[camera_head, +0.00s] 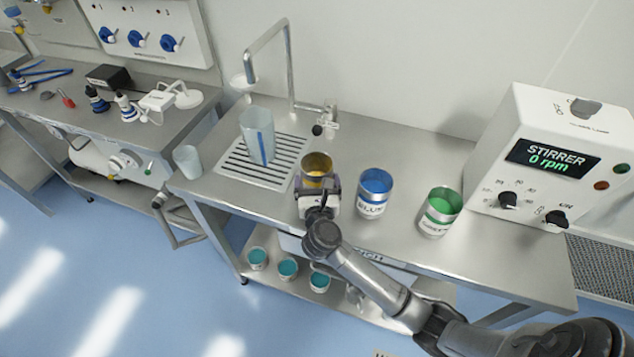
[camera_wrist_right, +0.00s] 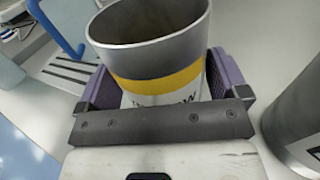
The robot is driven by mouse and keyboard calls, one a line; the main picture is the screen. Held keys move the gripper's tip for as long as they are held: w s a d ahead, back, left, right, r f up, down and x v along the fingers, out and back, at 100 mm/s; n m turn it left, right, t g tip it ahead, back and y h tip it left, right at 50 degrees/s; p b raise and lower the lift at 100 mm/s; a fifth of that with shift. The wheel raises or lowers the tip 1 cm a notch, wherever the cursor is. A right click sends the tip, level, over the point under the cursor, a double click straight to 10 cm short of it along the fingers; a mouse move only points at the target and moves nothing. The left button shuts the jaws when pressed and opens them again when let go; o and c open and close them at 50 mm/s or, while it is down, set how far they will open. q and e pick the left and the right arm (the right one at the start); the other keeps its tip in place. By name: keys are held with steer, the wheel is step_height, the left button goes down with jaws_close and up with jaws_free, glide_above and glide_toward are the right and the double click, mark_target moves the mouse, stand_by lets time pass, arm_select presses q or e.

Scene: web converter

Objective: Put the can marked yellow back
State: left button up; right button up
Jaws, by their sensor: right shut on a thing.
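The can marked yellow (camera_head: 317,165) is on the steel bench, or just above it; I cannot tell which. Its yellow band and part of its lettering show in the right wrist view (camera_wrist_right: 156,82). My right gripper (camera_head: 318,184) is shut on this can, with a jaw on either side of it. The can looks upright and its open top faces up. The blue can (camera_head: 374,194) stands close to its right, and the green can (camera_head: 439,212) stands further right. My left gripper is not in view.
A clear jug (camera_head: 257,136) stands on the slotted drain (camera_head: 232,166) under the tap (camera_head: 290,60). A stirrer unit (camera_head: 545,155) stands at the right. A clear beaker (camera_head: 187,161) is at the left edge. Several teal-filled cups (camera_head: 288,268) sit on the lower shelf.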

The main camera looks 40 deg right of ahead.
steer(key=shift+f, duration=0.1)
steer(key=o, duration=0.8)
steer(key=shift+o, duration=0.2)
